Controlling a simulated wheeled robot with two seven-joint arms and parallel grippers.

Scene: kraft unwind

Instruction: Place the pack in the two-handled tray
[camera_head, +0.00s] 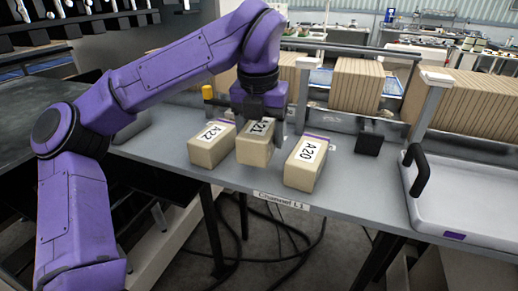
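Three tan packs with white labels are at the front of the grey table: pack A22 (211,150) on the left, pack A21 (254,151) in the middle, pack A20 (305,165) on the right. My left gripper (260,118) points down over pack A21 with its fingers at the pack's sides and appears shut on it. The gripper hides part of the label. The bottom edge of pack A21 appears slightly raised. The grey two-handled tray (470,208) is at the right, cut by the picture edge; one black handle (419,172) shows. My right gripper is out of view.
A black block (369,143) stands between pack A20 and the tray. Rows of upright brown packs (356,85) stand behind a low rail. A post (425,103) rises near the tray. A "Channel L1" label (281,200) marks the table's front edge.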

